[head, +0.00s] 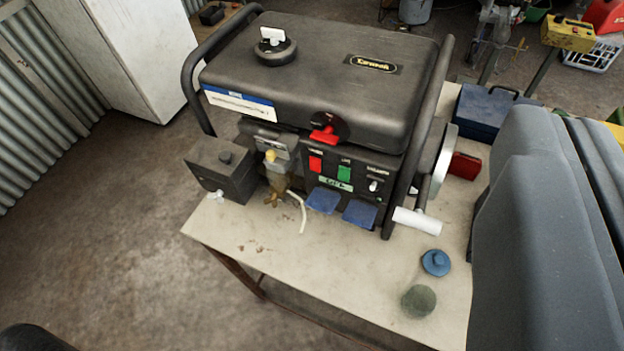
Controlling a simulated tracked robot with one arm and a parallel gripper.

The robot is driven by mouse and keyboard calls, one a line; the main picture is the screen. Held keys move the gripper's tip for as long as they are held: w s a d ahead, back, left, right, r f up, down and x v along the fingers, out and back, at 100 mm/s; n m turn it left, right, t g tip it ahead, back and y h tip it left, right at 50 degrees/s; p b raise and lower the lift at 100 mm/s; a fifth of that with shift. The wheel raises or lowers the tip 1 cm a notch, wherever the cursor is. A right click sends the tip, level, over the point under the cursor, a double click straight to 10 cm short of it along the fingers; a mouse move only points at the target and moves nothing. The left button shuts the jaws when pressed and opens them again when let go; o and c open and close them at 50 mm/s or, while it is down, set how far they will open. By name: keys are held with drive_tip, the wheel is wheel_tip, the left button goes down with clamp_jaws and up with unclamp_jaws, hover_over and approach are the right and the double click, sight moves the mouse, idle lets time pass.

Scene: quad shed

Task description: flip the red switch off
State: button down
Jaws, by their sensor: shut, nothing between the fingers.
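A black portable generator (330,75) stands on a pale table. Its front panel carries a small red switch (315,163) at the left, with a green switch (344,173) to its right. I cannot tell which way the red switch is set. A larger red lever (325,135) on a dark round base sits just above the red switch. My gripper (557,118) is the large grey shape at the right edge, shut and empty. It is to the right of the panel, apart from it, and it covers the right end of the table.
Blue socket covers (360,213) stick out below the panel. A black box (222,169) and a brass valve (275,170) are to the left. A blue cap (436,262) and a green ball (418,300) lie on the table (340,275). A white handle (417,221) protrudes at right.

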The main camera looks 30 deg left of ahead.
drive_tip(key=w+a+f+n+g+p, duration=0.25)
drive_tip(key=w+f+n, duration=0.2)
drive_tip(key=f, duration=0.25)
drive_tip(key=w+a+f+n+g+p, duration=0.1)
drive_tip(key=w+a+f+n, duration=0.3)
drive_tip(key=f, duration=0.4)
drive_tip(key=w+a+f+n+g+p, duration=0.1)
drive_tip(key=a+f+n, duration=0.7)
drive_tip(key=f, duration=0.8)
drive_tip(key=a+g+p, duration=0.1)
drive_tip(key=a+p, duration=0.1)
drive_tip(key=a, duration=0.1)
drive_tip(key=shift+w+a+n, duration=0.3)
drive_tip(key=shift+w+n, duration=0.05)
drive_tip(key=shift+f+g, duration=0.15)
drive_tip(key=shift+g, duration=0.1)
